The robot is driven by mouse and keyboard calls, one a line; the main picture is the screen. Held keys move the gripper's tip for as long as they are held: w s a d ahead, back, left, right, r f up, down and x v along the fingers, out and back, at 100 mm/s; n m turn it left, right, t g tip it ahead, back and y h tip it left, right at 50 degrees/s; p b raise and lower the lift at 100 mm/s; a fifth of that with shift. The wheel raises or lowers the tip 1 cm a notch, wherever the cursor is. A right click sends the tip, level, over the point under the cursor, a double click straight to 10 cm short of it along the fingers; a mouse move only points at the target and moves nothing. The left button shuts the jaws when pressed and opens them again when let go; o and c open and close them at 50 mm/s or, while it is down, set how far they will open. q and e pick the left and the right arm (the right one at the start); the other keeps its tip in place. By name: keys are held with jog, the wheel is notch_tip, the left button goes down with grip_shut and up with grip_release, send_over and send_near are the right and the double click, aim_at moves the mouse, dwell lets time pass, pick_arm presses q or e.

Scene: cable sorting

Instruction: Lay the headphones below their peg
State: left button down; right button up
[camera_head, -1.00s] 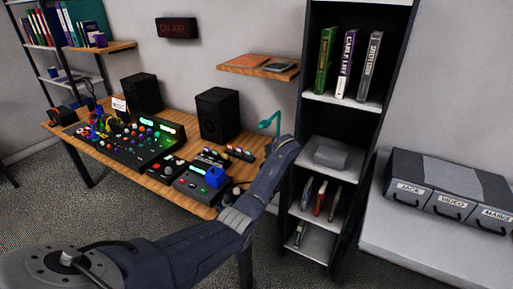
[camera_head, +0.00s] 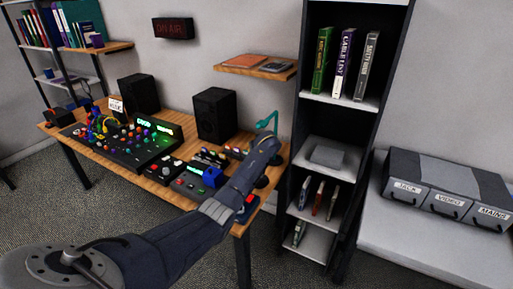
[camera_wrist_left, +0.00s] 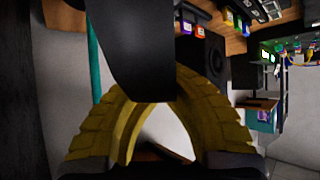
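I cannot make out the headphones clearly in either view. My left arm reaches over the right end of the desk in the head view, and its gripper is hidden there. In the left wrist view the yellow ribbed fingers of my left gripper (camera_wrist_left: 148,92) arch toward each other. A large dark rounded thing (camera_wrist_left: 140,45) covers their tips; I cannot tell whether they hold it. A teal hooked stand (camera_head: 267,122) rises at the desk's right end, and a teal pole (camera_wrist_left: 95,58) shows in the left wrist view. No peg is clearly identifiable. My right gripper is out of view.
The desk (camera_head: 170,188) carries mixers (camera_head: 130,140), cables and two black speakers (camera_head: 214,114). A blue block (camera_head: 213,177) and a red-and-blue item (camera_head: 248,203) lie near my arm. A tall dark shelf (camera_head: 297,120) stands close right; a wall shelf (camera_head: 257,68) hangs above.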

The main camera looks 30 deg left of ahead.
pick_arm(q)
jog(key=c, duration=2.2)
grip_release()
jog(key=c, duration=1.6)
grip_release()
jog(key=shift+s+d, duration=0.1)
